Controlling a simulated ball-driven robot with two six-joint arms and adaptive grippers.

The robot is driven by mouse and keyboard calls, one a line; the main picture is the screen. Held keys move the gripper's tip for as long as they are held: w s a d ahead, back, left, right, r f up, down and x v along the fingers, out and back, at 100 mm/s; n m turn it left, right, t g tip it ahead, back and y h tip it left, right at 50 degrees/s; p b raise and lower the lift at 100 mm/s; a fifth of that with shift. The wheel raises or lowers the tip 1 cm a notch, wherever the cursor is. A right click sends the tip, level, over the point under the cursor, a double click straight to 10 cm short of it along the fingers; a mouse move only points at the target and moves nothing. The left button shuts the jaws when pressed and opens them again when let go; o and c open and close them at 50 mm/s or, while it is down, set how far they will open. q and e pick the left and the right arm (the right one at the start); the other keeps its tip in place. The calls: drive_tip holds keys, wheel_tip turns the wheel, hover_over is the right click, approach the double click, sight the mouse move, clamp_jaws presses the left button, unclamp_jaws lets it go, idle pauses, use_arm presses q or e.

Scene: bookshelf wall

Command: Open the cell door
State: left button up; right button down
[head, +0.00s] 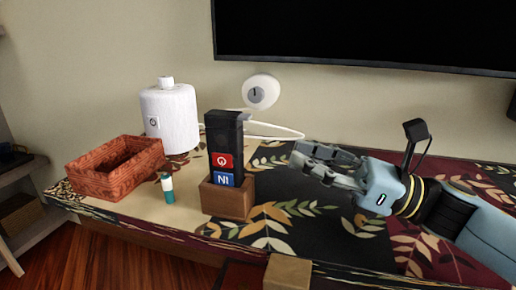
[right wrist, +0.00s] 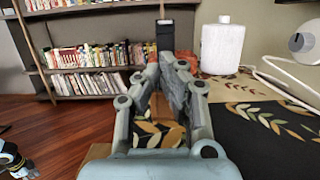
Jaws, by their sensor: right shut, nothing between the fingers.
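A tall black device (head: 223,135) stands upright in a small wooden holder (head: 228,203). Its front carries a red label and a blue label marked N1. A thin grey piece sticks out at its top right; I cannot tell whether this is a door. A small white and teal cylinder, like a cell (head: 167,188), stands to its left. My right gripper (head: 298,157) is shut and empty, to the right of the device and apart from it. In the right wrist view the black device (right wrist: 165,36) shows beyond the fingertips, its lower part hidden.
A red woven basket (head: 117,168) and a white canister (head: 170,117) stand at the left of the table. A white cable runs behind the device to a round white wall unit (head: 261,91). A bookshelf (right wrist: 85,70) shows in the wrist view, with part of my left arm below it.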

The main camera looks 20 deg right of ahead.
sight(239, 136)
drive_tip(key=x, duration=0.7)
drive_tip(key=shift+w+a, duration=0.15)
drive_tip(key=shift+a, duration=0.1)
drive_tip(key=shift+r, duration=0.1)
